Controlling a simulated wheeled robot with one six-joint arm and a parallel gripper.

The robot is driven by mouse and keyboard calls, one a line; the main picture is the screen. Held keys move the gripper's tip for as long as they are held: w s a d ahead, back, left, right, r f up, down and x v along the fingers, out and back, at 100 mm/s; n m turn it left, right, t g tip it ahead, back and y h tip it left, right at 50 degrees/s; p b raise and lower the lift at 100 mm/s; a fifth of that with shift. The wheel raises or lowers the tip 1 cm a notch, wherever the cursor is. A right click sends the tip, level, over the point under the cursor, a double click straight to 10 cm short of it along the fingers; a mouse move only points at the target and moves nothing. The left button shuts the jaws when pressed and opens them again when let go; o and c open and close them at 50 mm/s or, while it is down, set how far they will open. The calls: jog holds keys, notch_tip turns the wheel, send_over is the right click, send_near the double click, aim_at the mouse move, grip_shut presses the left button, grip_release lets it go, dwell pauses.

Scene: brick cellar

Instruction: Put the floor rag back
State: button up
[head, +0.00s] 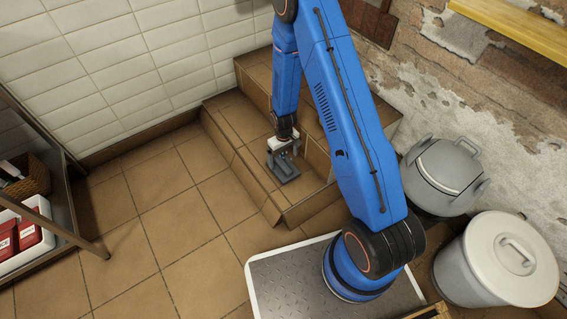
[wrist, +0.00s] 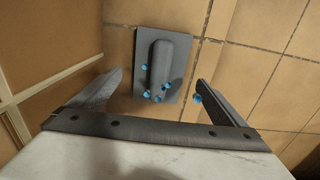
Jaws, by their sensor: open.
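Nothing I see is plainly a floor rag. A grey flat rectangular pad with a rounded raised bar on top (head: 287,172) lies on the lower tiled step (head: 243,122). In the wrist view the same grey piece (wrist: 181,62) lies ahead of and between the fingers, its bar running away from me. My gripper (head: 284,153) is open above it, pointing down. The wrist view shows both fingers (wrist: 160,82) spread on either side of the bar, with nothing held. Small blue spots show near the bar; I cannot tell what they are.
A grey lidded pot (head: 443,172) and a white lidded bin (head: 500,262) stand at right. A rack at left holds a white crate (head: 43,208) with red packs and a wicker basket (head: 35,180). A yellow shelf (head: 520,28) is on the wall. Left floor is clear.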

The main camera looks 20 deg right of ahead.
jog(key=shift+r, duration=2.85)
notch_tip(320, 180, up, 15)
jog(key=t, duration=0.1)
send_over(284, 164)
jog(key=d, duration=0.1)
jog(key=s+d+r+m, duration=0.1)
jog(key=s+r, duration=0.2)
jog(key=r, duration=0.3)
jog(key=s+d+r+t, duration=0.1)
jog(key=s+r, duration=0.1)
jog(key=r, duration=0.3)
jog(key=s+d+r+m, duration=0.1)
jog(key=s+r, duration=0.2)
jog(key=r, duration=0.3)
jog(key=s+d+r+t, duration=0.1)
jog(key=s+r, duration=0.7)
jog(key=s, duration=0.4)
jog(key=s+d+r+m+t, duration=0.1)
jog(key=s+r, duration=0.7)
jog(key=s, duration=0.5)
jog(key=shift+s+d+r+m+t, duration=0.15)
jog(key=shift+d+m+t, duration=0.15)
jog(key=shift+d+t, duration=0.1)
